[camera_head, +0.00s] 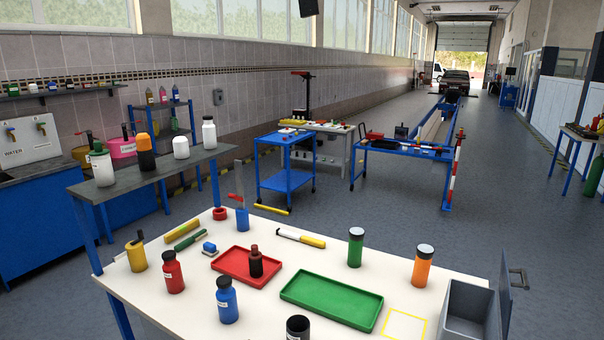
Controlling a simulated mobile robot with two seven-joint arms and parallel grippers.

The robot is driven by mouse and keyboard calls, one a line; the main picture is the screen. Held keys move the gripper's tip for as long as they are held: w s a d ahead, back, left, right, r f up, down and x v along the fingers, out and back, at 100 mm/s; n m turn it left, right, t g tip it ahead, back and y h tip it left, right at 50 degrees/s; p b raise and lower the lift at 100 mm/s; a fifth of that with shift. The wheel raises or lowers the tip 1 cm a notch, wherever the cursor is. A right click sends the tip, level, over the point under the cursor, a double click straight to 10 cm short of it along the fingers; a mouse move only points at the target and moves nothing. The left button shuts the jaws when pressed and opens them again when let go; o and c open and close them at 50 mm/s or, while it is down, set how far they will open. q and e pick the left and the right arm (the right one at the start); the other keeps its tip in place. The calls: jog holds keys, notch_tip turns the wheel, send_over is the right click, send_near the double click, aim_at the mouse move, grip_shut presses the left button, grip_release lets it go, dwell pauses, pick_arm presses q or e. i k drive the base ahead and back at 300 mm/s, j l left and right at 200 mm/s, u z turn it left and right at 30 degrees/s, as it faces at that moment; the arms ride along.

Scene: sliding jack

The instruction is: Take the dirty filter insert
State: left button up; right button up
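No part labelled as a dirty filter insert can be made out for certain. A small dark red and black upright piece (256,264) stands in the red tray (228,267) on the white table. A black open-topped cylinder (298,329) stands at the table's front edge, cut off by the bottom of the picture. I cannot tell what is inside it. The green tray (318,298) to the right is empty. Neither of my grippers is in view.
Red (173,273) and blue (227,301) bottles, a yellow can (136,254), and green (355,248) and orange (422,267) containers stand on the white table (180,315). A yellow-outlined square (404,326) is bare. A grey lidded bin (466,308) is at right.

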aim_at(255, 255)
jog(key=k+l+z, duration=0.1)
jog(key=l, duration=0.35)
jog(key=k+l+z, duration=0.15)
jog(key=l, duration=0.3)
jog(key=k+l+z, duration=0.1)
jog(key=l, duration=0.35)
jog(key=k+l+z, duration=0.1)
jog(key=l, duration=0.35)
jog(key=z, duration=0.3)
jog(key=j+z, duration=0.7)
jog(key=j, duration=0.65)
jog(key=k+j+z, duration=0.15)
jog(key=j, duration=0.7)
jog(key=k+j+z, duration=0.15)
jog(key=j, duration=0.25)
jog(key=k+j, duration=0.1)
jog(key=j, duration=0.3)
jog(key=z, duration=0.05)
